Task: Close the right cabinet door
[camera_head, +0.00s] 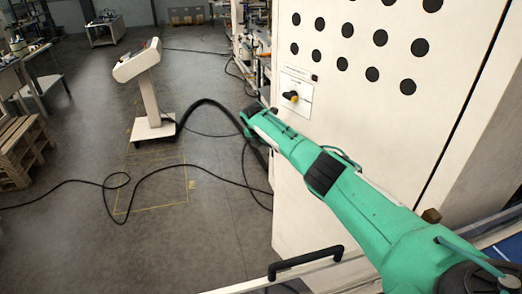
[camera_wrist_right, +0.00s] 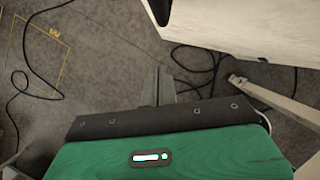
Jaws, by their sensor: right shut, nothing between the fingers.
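The white cabinet panel (camera_head: 400,120) fills the right of the head view. It has rows of round black holes and a small plate with a dark and orange knob (camera_head: 290,96). My green right arm reaches across in front of it from the lower right, and my right gripper (camera_head: 247,120) is near its left edge. In the right wrist view the gripper's fingers (camera_wrist_right: 159,84) are together and empty, over the floor. A pale panel (camera_wrist_right: 250,28) with a dark handle-like part (camera_wrist_right: 160,9) lies beyond the fingertips, apart from them. My left gripper is out of view.
A black handle (camera_head: 305,262) on a pale rail is at the bottom. A white pedestal console (camera_head: 146,92) stands on the open floor to the left. Black cables (camera_head: 110,184) lie on the floor. Wooden pallets (camera_head: 22,150) are at the far left.

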